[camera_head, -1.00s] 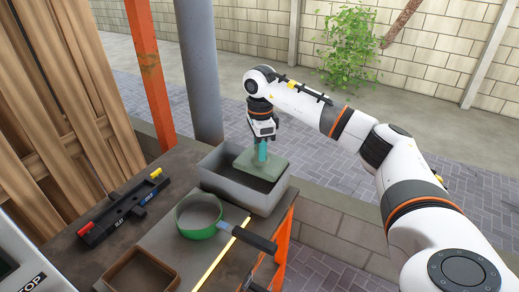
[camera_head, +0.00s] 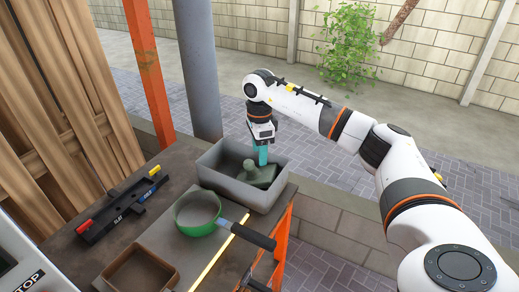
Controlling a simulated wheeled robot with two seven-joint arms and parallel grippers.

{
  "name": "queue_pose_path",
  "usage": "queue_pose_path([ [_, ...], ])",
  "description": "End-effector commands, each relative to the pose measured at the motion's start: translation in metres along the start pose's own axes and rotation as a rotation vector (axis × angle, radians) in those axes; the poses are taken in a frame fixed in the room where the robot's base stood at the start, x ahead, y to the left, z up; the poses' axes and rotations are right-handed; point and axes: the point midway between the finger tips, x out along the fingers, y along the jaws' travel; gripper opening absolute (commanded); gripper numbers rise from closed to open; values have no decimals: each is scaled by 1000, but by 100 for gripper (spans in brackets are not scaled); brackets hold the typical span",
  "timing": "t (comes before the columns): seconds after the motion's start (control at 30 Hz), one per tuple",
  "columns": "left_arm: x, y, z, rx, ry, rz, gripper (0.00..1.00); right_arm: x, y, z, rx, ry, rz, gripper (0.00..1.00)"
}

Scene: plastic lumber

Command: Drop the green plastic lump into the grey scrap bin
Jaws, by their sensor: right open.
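The green plastic lump (camera_head: 258,177) is a dull green block with a knob on top. It lies inside the grey scrap bin (camera_head: 238,192), towards the bin's right side, and looks tilted. The bin is an open rectangular box on the bench. My right gripper (camera_head: 262,160) is above the bin with its teal fingers pointing down, just behind the lump's knob. It is open and holds nothing. Whether the fingers still touch the lump cannot be told. My left gripper is not in view.
A green pan (camera_head: 196,214) with a black handle stands just in front of the bin. A black tool with red and yellow ends (camera_head: 122,209) lies to the left. A brown tray (camera_head: 141,270) is at the front. An orange post (camera_head: 150,75) and grey pipe (camera_head: 199,70) rise behind.

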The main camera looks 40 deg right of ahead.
Motion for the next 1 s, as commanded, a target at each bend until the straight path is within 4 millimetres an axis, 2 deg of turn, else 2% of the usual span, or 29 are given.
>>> queue_pose_path([
  [0.17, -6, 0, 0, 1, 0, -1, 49, -13, 0, 0, 0, 1, 2, 54],
  [0.23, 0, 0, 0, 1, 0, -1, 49, -20, 1, 0, 0, 2, 4, 54],
  [0.53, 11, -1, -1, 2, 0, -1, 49, -87, 1, -1, 0, 3, 5, 54],
  [0.7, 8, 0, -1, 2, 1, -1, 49, -117, 1, 0, 1, 1, 3, 54],
  [0.83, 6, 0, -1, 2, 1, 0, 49, -127, 0, 0, 0, 1, 1, 54],
  [1.0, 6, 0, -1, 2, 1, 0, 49, -129, 0, 0, 0, 0, 0, 54],
])
